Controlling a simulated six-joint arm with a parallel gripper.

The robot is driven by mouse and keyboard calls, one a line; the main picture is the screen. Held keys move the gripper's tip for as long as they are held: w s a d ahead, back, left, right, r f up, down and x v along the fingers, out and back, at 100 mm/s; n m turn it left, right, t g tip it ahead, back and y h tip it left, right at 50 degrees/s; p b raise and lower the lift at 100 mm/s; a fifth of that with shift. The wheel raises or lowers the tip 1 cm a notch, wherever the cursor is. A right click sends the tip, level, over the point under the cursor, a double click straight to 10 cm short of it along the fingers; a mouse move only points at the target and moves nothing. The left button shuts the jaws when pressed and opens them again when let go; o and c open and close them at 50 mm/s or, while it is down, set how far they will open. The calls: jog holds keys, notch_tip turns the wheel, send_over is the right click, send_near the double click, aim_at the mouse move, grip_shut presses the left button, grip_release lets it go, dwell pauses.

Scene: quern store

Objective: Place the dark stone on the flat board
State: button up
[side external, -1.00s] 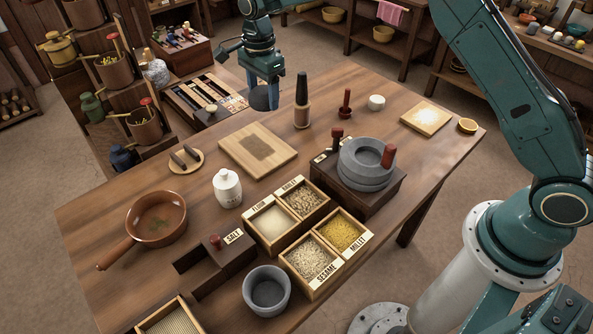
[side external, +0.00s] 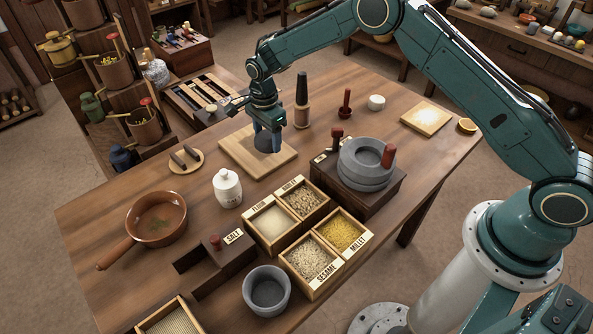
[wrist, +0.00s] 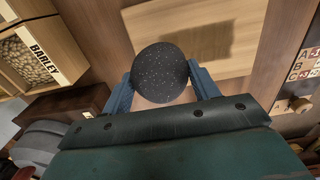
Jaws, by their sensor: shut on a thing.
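My gripper (side external: 267,146) is shut on the dark stone (wrist: 160,72), a round, speckled, near-black piece. The stone (side external: 265,142) also shows between the fingers in the side view. The flat board (side external: 236,160) is a pale wooden square on the table with a darker patch in its middle. The stone and fingers are over the board, toward its right part in the side view. In the wrist view the board (wrist: 262,15) lies behind the stone. I cannot tell whether the stone touches it.
A dark bottle-shaped pestle (side external: 302,105) stands just right of the board. A white lidded jar (side external: 227,188), grain boxes (side external: 290,228) and a stone quern (side external: 366,172) stand nearer the front. A small round board (side external: 187,168) with two dark sticks lies to the left.

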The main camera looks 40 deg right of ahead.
aim_at(268, 147)
jog(key=shift+f, duration=2.05)
jog(key=shift+f, duration=0.1)
jog(key=o, duration=1.2)
jog(key=shift+f, duration=0.1)
notch_tip(268, 147, up, 12)
jog(key=shift+r, duration=0.2)
